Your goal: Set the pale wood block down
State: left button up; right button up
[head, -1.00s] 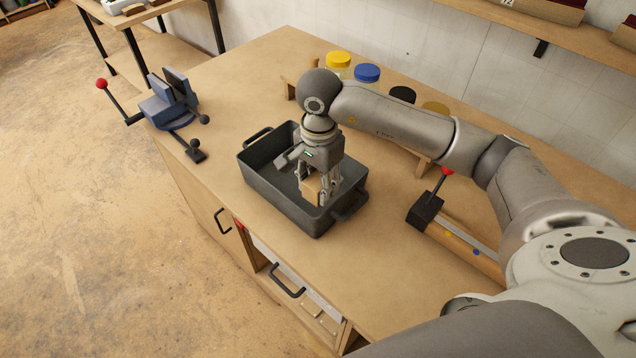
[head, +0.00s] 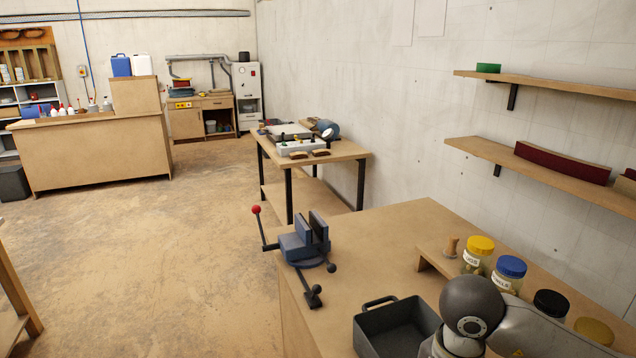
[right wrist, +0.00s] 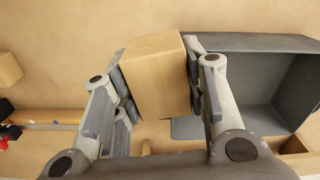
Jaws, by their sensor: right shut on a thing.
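The pale wood block (right wrist: 154,85) sits between the two fingers of my right gripper (right wrist: 153,68) in the right wrist view, with a finger pad on each side. My right gripper is shut on it. The dark grey tray (right wrist: 250,85) lies just right of the block in that view. I cannot tell how high the block is. In the head view the tray (head: 372,318) is at the bottom, beside my right arm's wrist. The right gripper and block are out of that frame. My left gripper is not in view.
A blue vise (head: 302,243) stands on the workbench (head: 400,235) left of the tray. Jars with yellow (head: 481,244), blue (head: 512,266) and black lids (head: 551,302) stand right of it. Another wood piece (right wrist: 8,68) shows at the left in the wrist view.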

jog(key=n, duration=0.3)
jog(key=s+n, duration=0.1)
jog(key=n, duration=0.2)
jog(key=shift+a, duration=0.15)
jog(key=n, duration=0.3)
jog(key=s+n, duration=0.1)
jog(key=n, duration=0.2)
jog(key=shift+s+a+f, duration=0.1)
jog(key=shift+s+f, duration=0.05)
